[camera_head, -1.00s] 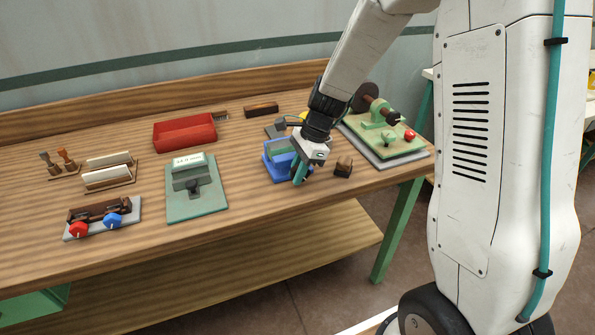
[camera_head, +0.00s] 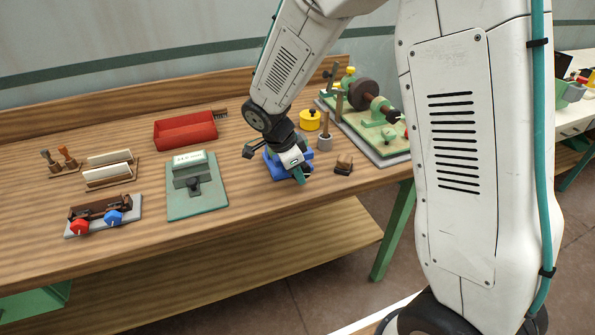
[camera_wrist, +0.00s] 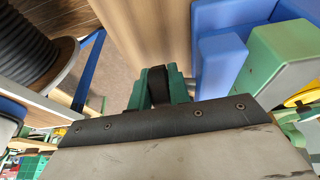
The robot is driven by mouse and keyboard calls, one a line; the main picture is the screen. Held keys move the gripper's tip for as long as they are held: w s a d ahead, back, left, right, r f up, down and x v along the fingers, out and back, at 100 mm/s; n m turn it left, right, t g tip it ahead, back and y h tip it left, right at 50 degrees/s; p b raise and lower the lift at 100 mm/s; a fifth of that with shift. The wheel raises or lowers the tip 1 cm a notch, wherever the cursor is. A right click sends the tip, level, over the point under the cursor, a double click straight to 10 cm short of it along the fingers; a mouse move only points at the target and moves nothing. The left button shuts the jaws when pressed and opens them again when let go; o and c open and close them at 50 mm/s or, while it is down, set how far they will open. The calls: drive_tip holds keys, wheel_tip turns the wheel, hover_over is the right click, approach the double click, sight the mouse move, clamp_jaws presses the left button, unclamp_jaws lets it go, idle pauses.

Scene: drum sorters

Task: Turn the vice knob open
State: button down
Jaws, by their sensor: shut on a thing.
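The blue vice (camera_head: 271,166) stands near the table's front edge, mostly hidden behind my gripper in the head view. In the wrist view its blue body (camera_wrist: 218,62) is at upper right, with a green block (camera_wrist: 285,58) beside it. My gripper (camera_head: 300,177) is at the vice's front side, low over the table edge. In the wrist view, the teal fingers of my gripper (camera_wrist: 159,90) are shut on a dark knob (camera_wrist: 158,84). The knob is mostly covered by the fingers, so its turn angle cannot be told.
A small brown wooden block (camera_head: 344,164) lies just right of my gripper. A yellow pot (camera_head: 310,119) and a grey cup (camera_head: 324,142) stand behind it. A green machine (camera_head: 385,135) is at right.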

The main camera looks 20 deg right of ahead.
drive_tip(key=shift+w+a+h, duration=0.15)
drive_tip(key=shift+w+h, duration=0.15)
drive_tip(key=shift+h, duration=0.3)
drive_tip(key=c, duration=1.6)
unclamp_jaws()
drive_tip(key=v, duration=0.7)
drive_tip(key=shift+a+r, duration=0.2)
drive_tip(key=shift+r, duration=0.15)
